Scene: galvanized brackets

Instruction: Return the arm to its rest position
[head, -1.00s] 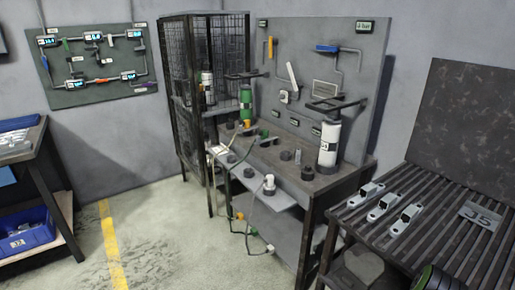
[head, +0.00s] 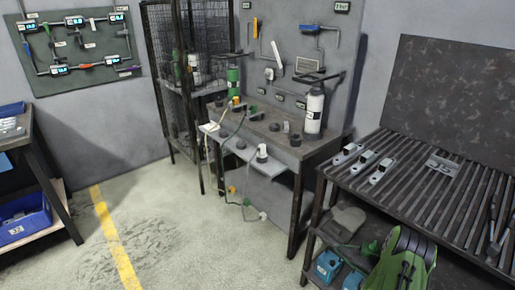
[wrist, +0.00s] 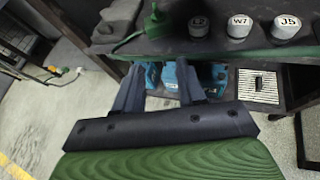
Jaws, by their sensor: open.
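My gripper (wrist: 160,72) shows in the wrist view with its two dark fingers spread apart and nothing between them. Blue items on a lower shelf lie beyond the fingertips. In the head view my green arm (head: 405,262) is low at the right, in front of the slatted table (head: 470,185). Three pale metal brackets (head: 363,160) lie in a row on that table, apart from my arm. A labelled plate (head: 442,165) lies to their right.
Blue items (head: 327,265) sit on the shelf under the slatted table. In the wrist view, labelled round pieces (wrist: 240,26) and a green corded piece (wrist: 150,28) are near the table edge. A workbench (head: 290,150) stands behind. The floor (head: 190,235) at left is clear.

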